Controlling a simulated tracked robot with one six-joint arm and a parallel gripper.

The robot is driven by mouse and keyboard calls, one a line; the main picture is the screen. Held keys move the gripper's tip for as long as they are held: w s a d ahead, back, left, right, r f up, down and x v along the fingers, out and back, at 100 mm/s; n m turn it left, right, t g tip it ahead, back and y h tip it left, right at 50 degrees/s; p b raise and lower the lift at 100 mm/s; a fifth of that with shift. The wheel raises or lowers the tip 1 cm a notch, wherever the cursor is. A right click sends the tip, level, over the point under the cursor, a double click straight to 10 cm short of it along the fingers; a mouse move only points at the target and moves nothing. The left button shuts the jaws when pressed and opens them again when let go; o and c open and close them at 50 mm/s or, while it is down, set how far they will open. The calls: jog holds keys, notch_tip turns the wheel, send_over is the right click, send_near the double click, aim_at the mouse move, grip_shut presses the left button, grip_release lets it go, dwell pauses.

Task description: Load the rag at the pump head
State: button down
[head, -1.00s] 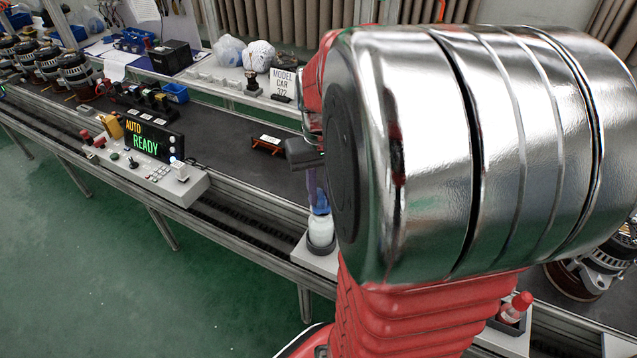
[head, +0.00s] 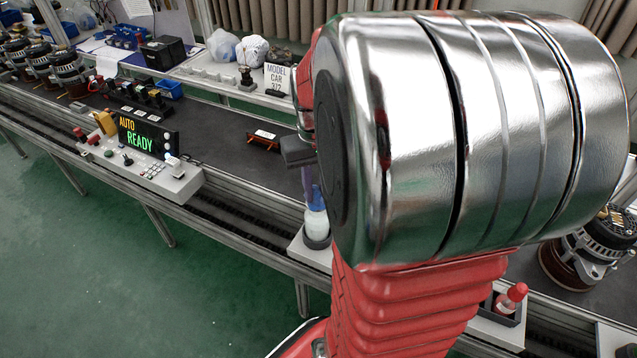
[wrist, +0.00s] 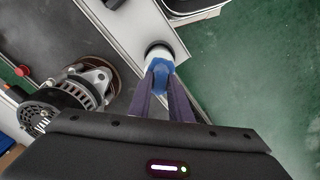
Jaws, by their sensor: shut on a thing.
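A blue wad that looks like the rag (wrist: 160,68) sits between my fingertips in the wrist view. My gripper (wrist: 163,78) is shut on it, its two dark purple fingers closing around it. Just beyond it is the white pump bottle (wrist: 157,50) in a dark round holder; the rag overlaps its top, and I cannot tell whether they touch. In the head view the white bottle (head: 316,222) stands in its holder at the line's front edge, under my gripper (head: 311,190). My arm hides much of the gripper and bottle there, and the pump head is not clear.
A control panel (head: 150,160) reading "AUTO READY" stands left along the conveyor (head: 225,140). An alternator (head: 590,248) and a red-capped bottle (head: 508,300) are at right. Green floor lies clear in front.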

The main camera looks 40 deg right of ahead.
aim_at(317, 191)
jog(key=shift+f, duration=0.5)
dwell(1.0)
jog(key=shift+r, duration=3.55)
jog(key=shift+s, duration=0.1)
